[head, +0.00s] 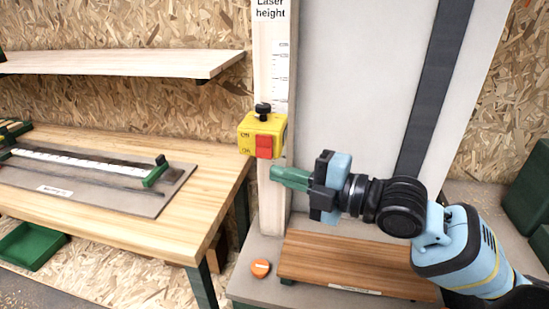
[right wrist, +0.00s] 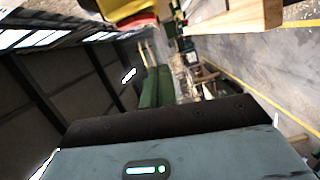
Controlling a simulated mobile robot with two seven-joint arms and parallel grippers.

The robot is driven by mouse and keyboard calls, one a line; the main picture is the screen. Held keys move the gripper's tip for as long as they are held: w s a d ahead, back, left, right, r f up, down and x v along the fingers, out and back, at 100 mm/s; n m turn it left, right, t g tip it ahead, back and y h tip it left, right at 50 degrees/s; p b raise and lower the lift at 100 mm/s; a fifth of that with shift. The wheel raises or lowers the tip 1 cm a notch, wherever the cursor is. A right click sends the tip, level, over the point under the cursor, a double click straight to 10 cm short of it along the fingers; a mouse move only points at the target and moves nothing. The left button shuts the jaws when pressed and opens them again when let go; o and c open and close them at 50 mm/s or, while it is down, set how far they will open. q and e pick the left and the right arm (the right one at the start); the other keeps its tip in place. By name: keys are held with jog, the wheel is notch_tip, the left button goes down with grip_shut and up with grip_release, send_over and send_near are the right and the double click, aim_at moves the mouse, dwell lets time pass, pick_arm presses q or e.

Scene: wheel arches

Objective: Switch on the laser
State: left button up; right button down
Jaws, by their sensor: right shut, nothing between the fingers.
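The laser is a yellow box (head: 247,132) on an upright wooden post (head: 266,60), with a black knob (head: 263,108) on top. A red rocker switch (head: 265,147) is on its front face, with small lettering beside it; I cannot tell its position. My right gripper (head: 277,173) is shut and empty, its green fingertips just below and slightly right of the switch. I cannot tell whether they touch the box. In the right wrist view, part of the yellow box (right wrist: 118,8) shows at the top edge. My left gripper is not in view.
A wooden workbench (head: 215,190) with a grey measuring board (head: 100,195) stands at the left, under a shelf (head: 120,62). A brown wooden board (head: 345,262) lies below my right arm. An orange object (head: 261,268) is beside it. A pale panel (head: 350,80) stands behind.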

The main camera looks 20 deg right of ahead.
aim_at(264, 147)
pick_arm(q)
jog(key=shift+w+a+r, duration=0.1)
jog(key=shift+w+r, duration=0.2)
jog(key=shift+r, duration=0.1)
pick_arm(e)
jog(key=shift+w+f, duration=0.15)
jog(key=shift+w, duration=1.3)
jog(key=shift+w+f, duration=0.1)
jog(key=shift+w, duration=1.35)
jog(key=shift+a, duration=0.1)
